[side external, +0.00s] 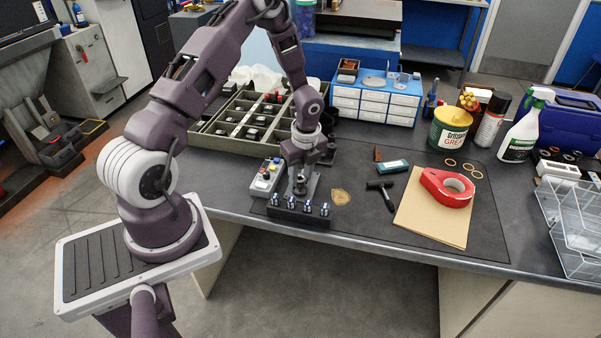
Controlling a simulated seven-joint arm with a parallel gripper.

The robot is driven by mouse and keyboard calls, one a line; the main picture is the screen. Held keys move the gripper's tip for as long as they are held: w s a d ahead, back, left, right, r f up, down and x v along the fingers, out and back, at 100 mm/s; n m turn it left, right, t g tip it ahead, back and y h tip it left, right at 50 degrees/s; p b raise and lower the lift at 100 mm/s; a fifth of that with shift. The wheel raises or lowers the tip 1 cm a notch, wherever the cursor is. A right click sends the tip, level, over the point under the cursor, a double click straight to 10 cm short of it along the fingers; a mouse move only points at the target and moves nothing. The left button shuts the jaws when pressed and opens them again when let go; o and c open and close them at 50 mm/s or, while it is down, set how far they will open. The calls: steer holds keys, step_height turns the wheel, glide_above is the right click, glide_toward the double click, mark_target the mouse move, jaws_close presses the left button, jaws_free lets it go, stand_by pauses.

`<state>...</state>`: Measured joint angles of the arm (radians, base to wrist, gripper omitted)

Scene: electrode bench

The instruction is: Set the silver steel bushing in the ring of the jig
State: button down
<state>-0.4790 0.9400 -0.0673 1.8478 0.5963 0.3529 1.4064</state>
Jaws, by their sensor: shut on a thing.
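My gripper (299,177) points down near the front edge of the bench, shut on a small piece that I take to be the silver steel bushing; it is too small and covered to make out clearly. A grey plate (314,186), which looks like the jig, lies right below and behind the fingers. Its ring is hidden or too small to see, so I cannot tell whether the piece touches it. A black block (290,214) holding several small silver and blue pieces stands just in front of the gripper.
A grey box with coloured buttons (267,178) stands close left of the gripper. A divided tray (213,142) lies behind it. To the right are a tan disc (341,197), a black hammer-shaped tool (381,189) and a red tape dispenser (445,188).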

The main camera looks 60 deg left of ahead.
steer(key=c, duration=0.9)
jaws_free()
steer(key=r, duration=0.4)
steer(key=d+r, duration=0.1)
steer(key=r, duration=0.2)
steer(key=shift+r, duration=2.45)
steer(key=shift+r, duration=0.1)
